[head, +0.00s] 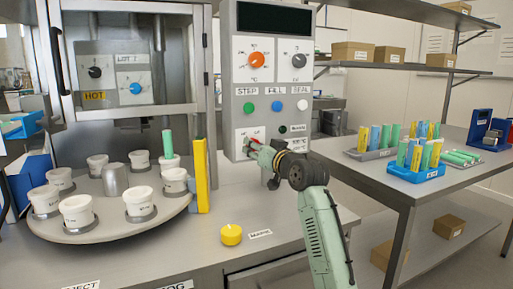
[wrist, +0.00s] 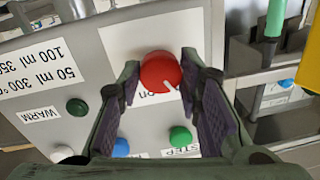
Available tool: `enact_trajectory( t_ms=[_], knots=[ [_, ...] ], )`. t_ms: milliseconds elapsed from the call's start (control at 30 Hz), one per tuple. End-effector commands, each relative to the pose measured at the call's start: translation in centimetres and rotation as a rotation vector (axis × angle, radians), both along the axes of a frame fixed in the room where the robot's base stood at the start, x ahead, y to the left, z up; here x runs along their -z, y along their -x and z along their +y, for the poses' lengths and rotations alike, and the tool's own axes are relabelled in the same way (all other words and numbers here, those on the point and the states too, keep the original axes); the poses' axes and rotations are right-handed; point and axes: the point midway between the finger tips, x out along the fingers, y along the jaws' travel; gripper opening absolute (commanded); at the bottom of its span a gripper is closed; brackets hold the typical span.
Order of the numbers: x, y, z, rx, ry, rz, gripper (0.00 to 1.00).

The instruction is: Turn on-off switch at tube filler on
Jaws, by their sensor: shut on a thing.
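The tube filler's grey control panel (head: 230,95) stands at the centre of the head view. Its red on-off switch (wrist: 158,72) is a round knob on a white label, large in the wrist view. A white mark on the knob points to the lower right there, and part of the word "on" shows just below the knob. My gripper (wrist: 162,74) has one finger on each side of the knob and is shut on it. In the head view my gripper (head: 251,147) reaches the panel's lower left and mostly hides the switch.
Blue (head: 277,106) and green (head: 250,107) buttons and an orange dial (head: 257,60) sit above the switch. A yellow post (head: 201,175) and turntable (head: 110,232) with white cups stand left. A yellow button (head: 231,235) is on the counter in front.

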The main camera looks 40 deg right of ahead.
Motion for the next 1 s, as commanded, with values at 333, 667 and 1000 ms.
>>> enact_trajectory(
  t_ms=[333,667,1000],
  knots=[
    [-0.15,-0.14,0.17,-0.004,-0.214,-0.051,0.04],
    [-0.18,-0.14,0.22,-0.003,-0.516,-0.122,0.04],
    [-0.13,-0.12,0.25,-0.001,-0.795,-0.188,0.04]
  ],
)
